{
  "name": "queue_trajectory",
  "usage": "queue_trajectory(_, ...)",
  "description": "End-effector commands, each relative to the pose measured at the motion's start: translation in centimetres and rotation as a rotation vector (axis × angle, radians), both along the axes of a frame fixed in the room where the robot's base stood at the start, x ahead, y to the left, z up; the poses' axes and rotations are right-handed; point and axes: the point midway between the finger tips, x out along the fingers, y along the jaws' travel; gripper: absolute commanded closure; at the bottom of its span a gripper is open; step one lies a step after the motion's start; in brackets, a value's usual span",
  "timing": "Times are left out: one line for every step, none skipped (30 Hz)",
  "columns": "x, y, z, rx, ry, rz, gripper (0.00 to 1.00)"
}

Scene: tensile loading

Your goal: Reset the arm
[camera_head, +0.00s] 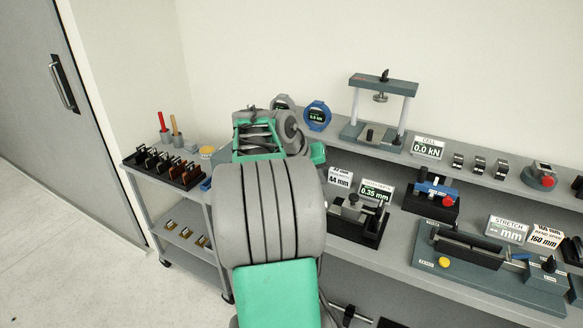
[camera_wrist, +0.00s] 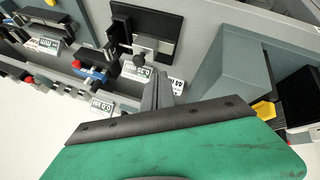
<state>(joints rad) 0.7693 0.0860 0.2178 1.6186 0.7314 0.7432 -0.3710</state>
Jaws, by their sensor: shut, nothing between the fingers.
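My arm (camera_head: 270,215) fills the middle of the head view, grey and green, raised in front of the bench. Its folded links hide my gripper there. In the wrist view my gripper (camera_wrist: 157,88) shows beyond the green and black housing, its grey fingers shut and empty. It points toward the bench, near a black fixture (camera_wrist: 148,30). I cannot tell the exact gap between the fingertips and the fixture.
The bench holds a press frame (camera_head: 380,105), a blue-and-black device (camera_head: 433,193), a black gauge fixture (camera_head: 355,218) and a long stretch rig (camera_head: 470,250). A cart (camera_head: 175,205) with a tool rack (camera_head: 165,167) stands left. Open floor (camera_head: 70,260) lies at lower left.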

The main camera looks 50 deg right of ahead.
Motion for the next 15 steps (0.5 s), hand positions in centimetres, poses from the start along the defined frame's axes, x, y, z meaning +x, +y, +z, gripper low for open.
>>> queue_trajectory(0.0,0.0,0.0,0.0,0.0,0.0,1.0)
queue_trajectory(0.0,0.0,0.0,0.0,0.0,0.0,1.0)
queue_trajectory(0.0,0.0,0.0,-0.002,-0.008,-0.012,1.0)
queue_trajectory(0.0,0.1,-0.1,-0.002,-0.024,-0.036,1.0)
queue_trajectory(0.2,0.4,-0.3,0.009,-0.048,-0.064,1.0)
queue_trajectory(1.3,1.5,-1.7,0.054,-0.075,-0.06,1.0)
queue_trajectory(1.4,2.6,-3.3,0.095,-0.073,-0.05,1.0)
queue_trajectory(1.5,3.9,-5.1,0.142,-0.066,-0.039,1.0)
queue_trajectory(1.4,6.0,-7.5,0.209,-0.054,-0.02,1.0)
queue_trajectory(1.0,8.0,-9.2,0.263,-0.044,-0.004,1.0)
queue_trajectory(0.7,10.2,-10.3,0.316,-0.042,0.019,1.0)
queue_trajectory(0.4,13.6,-11.4,0.38,-0.04,0.059,1.0)
queue_trajectory(0.6,16.2,-11.8,0.417,-0.041,0.105,1.0)
queue_trajectory(0.9,18.8,-12.0,0.451,-0.039,0.157,1.0)
queue_trajectory(1.2,22.3,-12.2,0.488,-0.034,0.231,1.0)
